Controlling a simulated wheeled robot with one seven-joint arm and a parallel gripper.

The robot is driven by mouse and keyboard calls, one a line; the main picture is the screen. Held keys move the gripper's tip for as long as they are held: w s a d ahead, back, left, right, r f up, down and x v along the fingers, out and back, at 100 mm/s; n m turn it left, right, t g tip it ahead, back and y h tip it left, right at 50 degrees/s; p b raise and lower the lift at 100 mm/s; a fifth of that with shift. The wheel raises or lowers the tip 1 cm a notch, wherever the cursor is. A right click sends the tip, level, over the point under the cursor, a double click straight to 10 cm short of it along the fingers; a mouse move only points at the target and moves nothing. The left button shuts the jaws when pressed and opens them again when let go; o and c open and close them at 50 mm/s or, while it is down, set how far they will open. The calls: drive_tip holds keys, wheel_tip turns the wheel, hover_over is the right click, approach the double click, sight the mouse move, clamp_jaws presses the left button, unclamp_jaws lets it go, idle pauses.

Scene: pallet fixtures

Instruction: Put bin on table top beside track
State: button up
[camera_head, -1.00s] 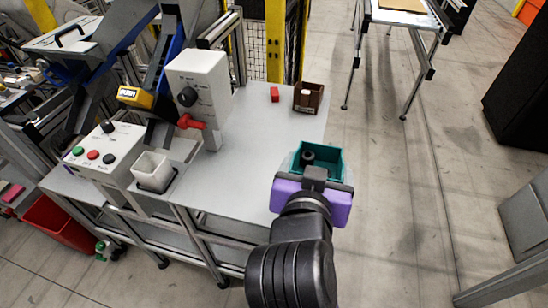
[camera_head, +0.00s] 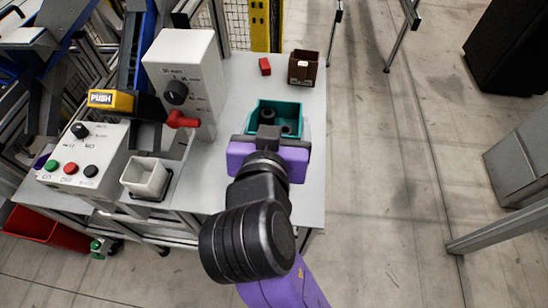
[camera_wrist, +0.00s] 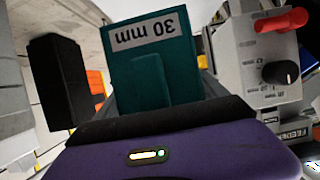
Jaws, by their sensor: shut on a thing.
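A teal bin (camera_head: 279,106) with dark round parts inside is held out in front of my arm. In the wrist view its teal wall (camera_wrist: 152,72) fills the middle and bears a "30 mm" label, upside down. My gripper (camera_head: 268,134) is shut on the near wall of the bin; its fingertips are mostly hidden. The bin appears over the right part of the grey table top (camera_head: 236,92); whether it touches the surface cannot be told. A blue-sided track (camera_head: 140,55) slopes down at the left, behind a white control box.
The white box (camera_head: 180,62) with a red handle (camera_head: 182,119) stands left of the bin. A brown bin (camera_head: 303,68) and a red block (camera_head: 265,66) sit at the far right of the table. A white cup (camera_head: 147,178) and button panel (camera_head: 80,160) are at left.

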wheel_tip(320, 180, down, 14)
drive_tip(key=shift+f+p, duration=0.1)
drive_tip(key=shift+p, duration=0.2)
drive_tip(key=shift+f, duration=0.15)
drive_tip(key=o, duration=1.4)
drive_tip(key=shift+o, duration=0.2)
drive_tip(key=shift+r, duration=0.25)
drive_tip(key=b+v, duration=0.1)
drive_tip(key=v, duration=1.1)
drive_tip(key=shift+f+b, duration=0.2)
drive_tip(key=shift+b, duration=0.2)
